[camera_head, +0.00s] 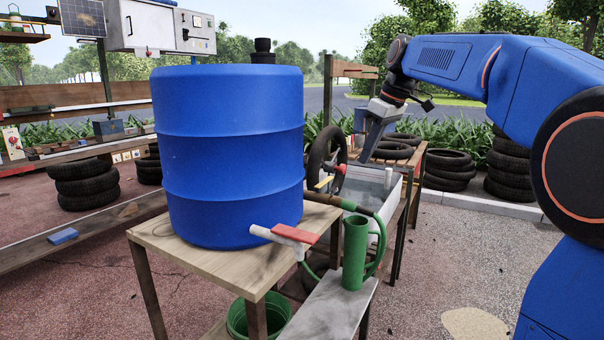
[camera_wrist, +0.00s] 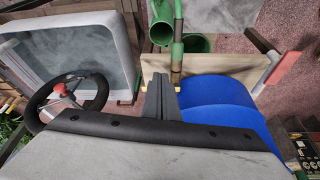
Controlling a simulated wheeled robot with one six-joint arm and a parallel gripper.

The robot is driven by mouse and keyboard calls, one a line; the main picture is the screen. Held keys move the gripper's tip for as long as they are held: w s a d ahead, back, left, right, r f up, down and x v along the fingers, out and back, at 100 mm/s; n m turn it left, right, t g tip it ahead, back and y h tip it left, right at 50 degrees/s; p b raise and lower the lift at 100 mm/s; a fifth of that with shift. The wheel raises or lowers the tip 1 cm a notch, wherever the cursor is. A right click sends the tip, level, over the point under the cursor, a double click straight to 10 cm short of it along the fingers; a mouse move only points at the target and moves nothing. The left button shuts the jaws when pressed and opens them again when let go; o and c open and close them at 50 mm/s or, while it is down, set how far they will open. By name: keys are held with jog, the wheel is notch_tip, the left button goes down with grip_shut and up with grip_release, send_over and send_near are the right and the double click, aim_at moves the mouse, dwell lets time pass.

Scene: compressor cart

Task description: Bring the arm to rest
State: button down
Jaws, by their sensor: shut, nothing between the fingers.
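My gripper (camera_head: 367,152) points down at the end of my blue arm, which reaches in from the right. It appears above or beside the grey-white tub (camera_head: 378,181), behind the blue barrel's right side. In the wrist view the two dark grey fingers (camera_wrist: 161,92) are together with nothing between them. Behind them show the wooden board and the blue barrel (camera_wrist: 222,103). The exact gap between the fingertips and the things below cannot be told.
The blue barrel (camera_head: 233,150) stands on a wooden table (camera_head: 160,236). A green cup (camera_head: 355,252) stands on a lower grey shelf beside a red-handled tap (camera_head: 295,234). A black ring (camera_wrist: 40,104) stands by the tub. Tyre stacks (camera_head: 510,165) are behind; the right-hand ground is clear.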

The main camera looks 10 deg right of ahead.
jog(key=s+d+f+m+t+h, duration=0.1)
jog(key=s+f+m, duration=0.3)
jog(key=s+f, duration=1)
jog(key=s+d+f+m+h, duration=0.2)
jog(key=s+f+m, duration=0.2)
jog(key=s+f, duration=1)
jog(key=s, duration=0.9)
jog(key=shift+f+m+t, duration=0.25)
jog(key=shift+m+t, duration=0.15)
